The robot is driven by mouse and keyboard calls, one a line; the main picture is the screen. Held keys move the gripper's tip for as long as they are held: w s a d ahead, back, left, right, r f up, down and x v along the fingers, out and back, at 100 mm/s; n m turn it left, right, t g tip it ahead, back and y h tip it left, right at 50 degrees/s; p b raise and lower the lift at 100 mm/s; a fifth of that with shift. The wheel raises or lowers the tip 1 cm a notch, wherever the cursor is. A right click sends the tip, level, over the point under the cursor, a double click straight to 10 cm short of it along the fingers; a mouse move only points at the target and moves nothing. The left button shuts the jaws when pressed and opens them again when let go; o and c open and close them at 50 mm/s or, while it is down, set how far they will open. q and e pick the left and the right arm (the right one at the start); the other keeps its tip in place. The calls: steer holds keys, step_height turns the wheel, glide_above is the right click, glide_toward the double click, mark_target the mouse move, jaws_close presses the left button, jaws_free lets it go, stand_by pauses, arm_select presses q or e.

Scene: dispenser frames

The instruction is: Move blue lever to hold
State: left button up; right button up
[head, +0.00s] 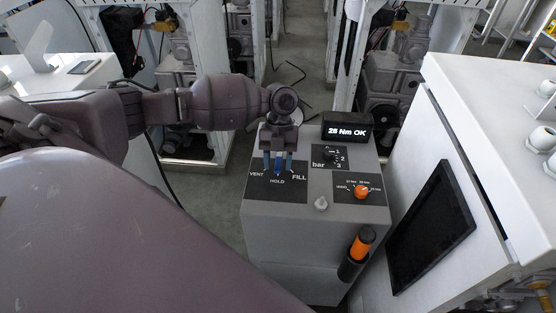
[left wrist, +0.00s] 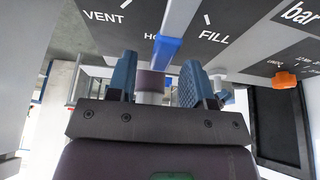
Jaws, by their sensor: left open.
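The blue lever (left wrist: 166,50) shows in the left wrist view as a blue handle on a pale rod. It lies over the HOLD label, between VENT on the left and FILL on the right. In the head view its blue end (head: 277,170) points down towards HOLD (head: 277,181). My left gripper (head: 278,161) is over the lever panel, its two blue fingers apart, one on each side of the lever. In the left wrist view the open fingers (left wrist: 158,82) show with the lever's end between and just beyond them. I cannot tell any contact. My right gripper is not in view.
The grey console (head: 285,222) carries a bar selector (head: 329,153), an orange knob (head: 361,192) and a display (head: 346,129) reading "25 Nm OK". An orange-and-black tool (head: 357,252) sits on its front. A white cabinet with a dark screen (head: 432,228) stands close on the right.

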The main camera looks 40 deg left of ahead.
mark_target(279, 154)
arm_select(q)
steer(key=v, duration=1.1)
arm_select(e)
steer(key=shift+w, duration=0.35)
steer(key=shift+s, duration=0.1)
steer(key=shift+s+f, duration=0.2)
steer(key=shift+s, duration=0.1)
arm_select(q)
steer(key=shift+s, duration=0.1)
